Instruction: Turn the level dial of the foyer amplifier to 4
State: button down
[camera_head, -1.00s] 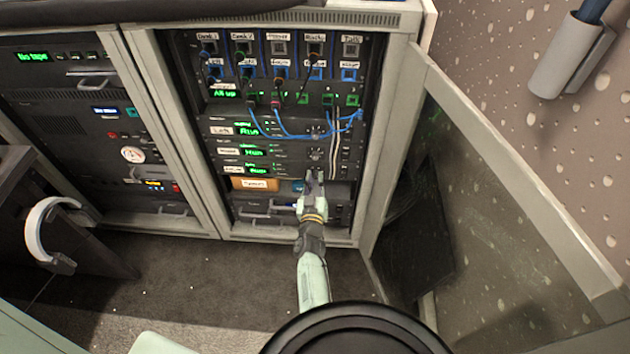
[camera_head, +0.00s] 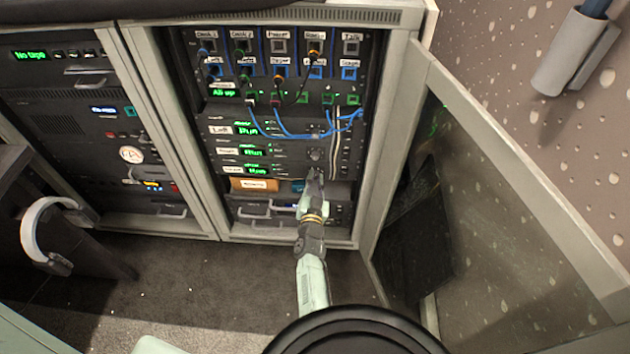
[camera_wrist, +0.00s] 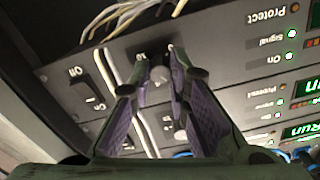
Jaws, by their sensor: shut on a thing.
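The foyer amplifier seems to be the lowest of the three stacked units with green displays in the head view; its label (camera_head: 232,170) is too blurred to read surely. My gripper (camera_head: 315,173) is at this unit's right part, and the fingers hide its dial there. In the wrist view, which sees the panel upside down, my gripper (camera_wrist: 158,58) is shut on a dark round dial (camera_wrist: 159,74) between the fingertips. The dial's pointer and most of its scale numbers are hidden or too small to read.
An on/off switch (camera_wrist: 88,92) sits beside the dial in the wrist view. Pale cables (camera_wrist: 140,108) run close to the fingers. Blue cables (camera_head: 290,134) hang above. A drawer (camera_head: 265,211) lies below, and the open cabinet door (camera_head: 520,190) stands to the right.

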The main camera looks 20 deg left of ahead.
jog(key=shift+a, duration=0.1)
jog(key=c, duration=1.5)
grip_release()
jog(key=v, duration=0.7)
jog(key=shift+s, duration=0.25)
